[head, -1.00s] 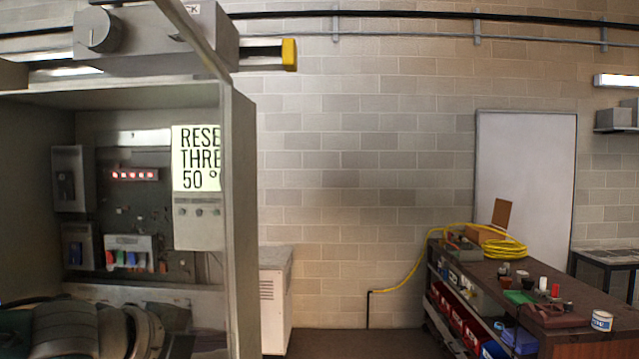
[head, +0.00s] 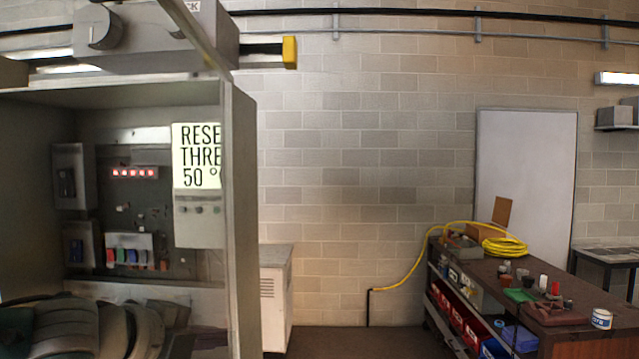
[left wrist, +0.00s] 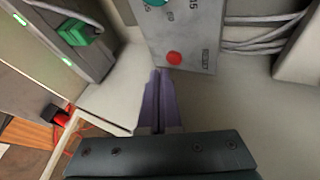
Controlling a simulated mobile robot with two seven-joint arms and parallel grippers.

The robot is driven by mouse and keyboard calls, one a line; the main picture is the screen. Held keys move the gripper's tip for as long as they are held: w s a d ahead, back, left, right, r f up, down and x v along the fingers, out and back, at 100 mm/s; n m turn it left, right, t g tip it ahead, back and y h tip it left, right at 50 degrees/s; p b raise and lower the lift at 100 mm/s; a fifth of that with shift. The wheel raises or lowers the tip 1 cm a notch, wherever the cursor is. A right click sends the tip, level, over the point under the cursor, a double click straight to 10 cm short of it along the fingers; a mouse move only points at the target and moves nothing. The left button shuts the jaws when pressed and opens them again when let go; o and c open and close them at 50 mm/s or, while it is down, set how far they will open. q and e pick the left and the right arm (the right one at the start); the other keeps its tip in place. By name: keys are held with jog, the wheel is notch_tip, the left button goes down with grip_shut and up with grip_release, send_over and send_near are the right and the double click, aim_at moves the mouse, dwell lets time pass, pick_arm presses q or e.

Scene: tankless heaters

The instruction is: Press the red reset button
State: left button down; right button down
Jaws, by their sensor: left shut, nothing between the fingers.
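The red reset button (left wrist: 174,58) is a small round red knob low on a grey control panel (left wrist: 200,30) in the left wrist view. In the head view the open cabinet (head: 238,200) stands at left, with a sign reading "RESE THRE 50" (head: 197,155). I cannot make out the red button there. My right gripper is not in view.
In the left wrist view, grey cables (left wrist: 250,32) run right of the panel and a green connector (left wrist: 78,32) sits at upper left. In the head view, a cluttered workbench (head: 520,290) stands at right, with open floor between it and a white unit (head: 276,300).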

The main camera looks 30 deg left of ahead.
pick_arm(q)
jog(key=shift+w+a, duration=0.1)
dwell(0.6)
jog(key=shift+w+a, duration=0.2)
jog(key=shift+w, duration=0.15)
jog(key=shift+w+a+b, duration=0.15)
jog(key=shift+w+b, duration=0.15)
jog(key=shift+b, duration=0.1)
dwell(0.5)
jog(key=shift+s+d+f+p, duration=0.1)
jog(key=shift+s+d+p, duration=0.35)
jog(key=shift+s+p, duration=0.3)
jog(key=shift+s+d+p, duration=0.4)
jog(key=shift+s+p, duration=0.15)
jog(key=shift+s, duration=0.2)
jog(key=shift+s+d+p, duration=0.4)
jog(key=shift+s+p, duration=0.1)
jog(key=shift+s, duration=0.25)
jog(key=shift+s+d+p, duration=0.4)
jog(key=shift+s+p, duration=0.15)
jog(key=shift+s, duration=0.2)
jog(key=shift+s, duration=0.1)
